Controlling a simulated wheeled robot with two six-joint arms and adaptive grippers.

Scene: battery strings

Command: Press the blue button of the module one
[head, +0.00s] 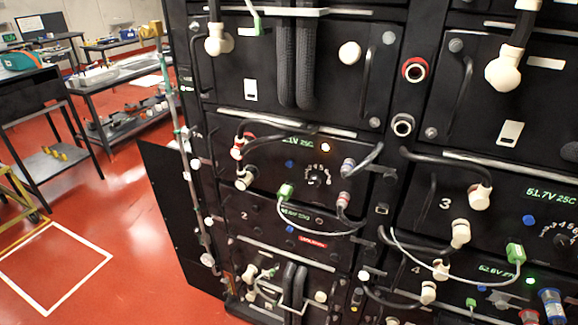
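The module above the one labelled 2 (262,209) sits in the left rack column; no label 1 is readable on it, but its place fits module one (268,179). Its small blue button (289,164) is left of a numbered rotary dial (314,178) and below a partly hidden green display (298,140). Black cables with white and red connectors cross the module's left part. The blue button is uncovered. Neither of my grippers is in view.
Module 2 has its own blue button (290,229) and a red label (312,242). Modules 3 (445,203) and 4 (416,268) are in the right column. A dark panel (180,220) stands out from the rack's left side. Red floor (130,235) is free at left.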

